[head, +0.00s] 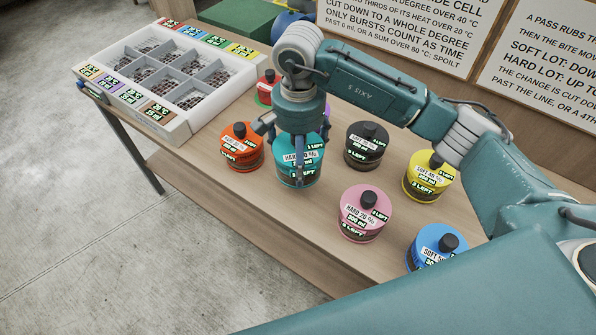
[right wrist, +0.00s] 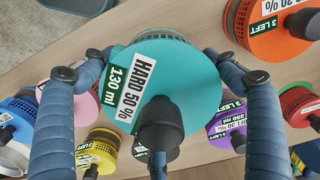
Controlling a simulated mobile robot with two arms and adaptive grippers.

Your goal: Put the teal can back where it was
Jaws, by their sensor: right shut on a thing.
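The teal can (head: 291,178), with a black knob on top, stands upright among the other cans on the wooden table. My right gripper (head: 297,150) comes down over it from above and is shut on it. In the right wrist view the teal can (right wrist: 195,72) shows its label "HARD 50 %, 130 ml", with the fingers of my right gripper (right wrist: 165,80) on either side. Whether its base touches the table or hangs just above it I cannot tell. My left gripper is not in view.
Close around stand an orange can (head: 236,160), a black can (head: 366,157), a pink can (head: 358,225), a red can (head: 263,97) and a mostly hidden purple can. A yellow can (head: 425,185) and blue can (head: 425,262) stand right. A white divided crate (head: 180,128) is left.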

